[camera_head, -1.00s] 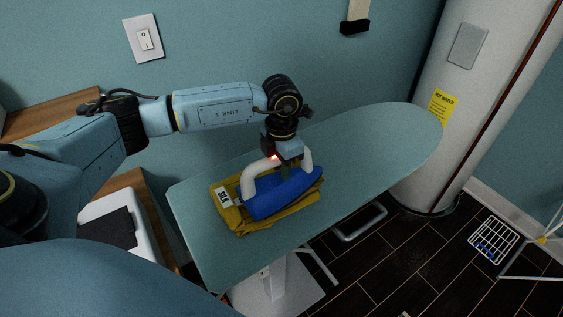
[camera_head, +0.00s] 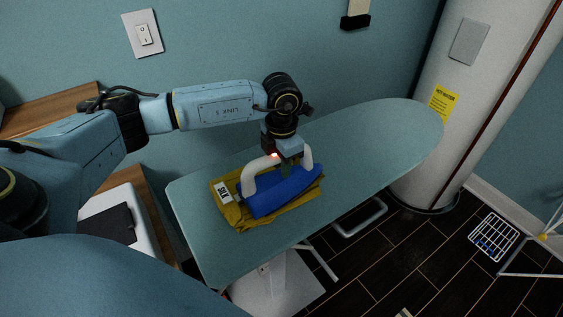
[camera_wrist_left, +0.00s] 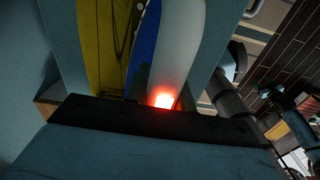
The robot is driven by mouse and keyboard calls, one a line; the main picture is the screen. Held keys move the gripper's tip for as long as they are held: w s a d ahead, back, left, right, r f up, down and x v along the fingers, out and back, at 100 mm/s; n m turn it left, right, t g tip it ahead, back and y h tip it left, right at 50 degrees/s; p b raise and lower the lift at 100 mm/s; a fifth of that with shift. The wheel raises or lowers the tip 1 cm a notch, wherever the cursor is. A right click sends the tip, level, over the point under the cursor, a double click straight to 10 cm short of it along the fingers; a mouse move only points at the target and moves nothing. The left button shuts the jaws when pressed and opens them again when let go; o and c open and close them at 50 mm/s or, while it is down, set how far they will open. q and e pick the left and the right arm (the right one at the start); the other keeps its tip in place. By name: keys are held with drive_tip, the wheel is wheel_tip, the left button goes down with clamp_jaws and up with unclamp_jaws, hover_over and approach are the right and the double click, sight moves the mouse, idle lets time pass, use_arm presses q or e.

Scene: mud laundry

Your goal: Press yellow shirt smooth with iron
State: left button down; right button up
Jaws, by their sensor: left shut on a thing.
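A folded yellow shirt (camera_head: 232,218) with a white "SILK" tag lies on the teal ironing board (camera_head: 385,135). A blue iron (camera_head: 285,192) with a white arched handle sits on the shirt and covers much of it. My left gripper (camera_head: 284,163) is shut on the iron's handle from above. In the left wrist view the white handle (camera_wrist_left: 178,40) runs up from the gripper beside a red glow, with the blue body (camera_wrist_left: 142,40) and the yellow shirt (camera_wrist_left: 100,40) to its left. My right gripper is not in view.
A white cylindrical water heater (camera_head: 450,110) stands beyond the board's rounded right end. A wooden counter (camera_head: 50,112) is at the left. A white box-like object (camera_head: 145,232) is left of the board. A white wire rack (camera_head: 492,236) lies on the dark floor at right.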

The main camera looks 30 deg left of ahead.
use_arm(q)
drive_tip(key=shift+w+f+b, duration=0.1)
drive_tip(key=shift+f+b, duration=0.3)
drive_tip(key=shift+b, duration=0.05)
idle(0.5)
drive_tip(key=shift+s+d+f, duration=0.1)
drive_tip(key=shift+s+f, duration=0.1)
idle(2.3)
drive_tip(key=shift+r, duration=0.15)
idle(0.3)
drive_tip(key=shift+w+r+p, duration=0.2)
drive_tip(key=shift+r+p, duration=1.85)
drive_tip(key=shift+r, duration=1.05)
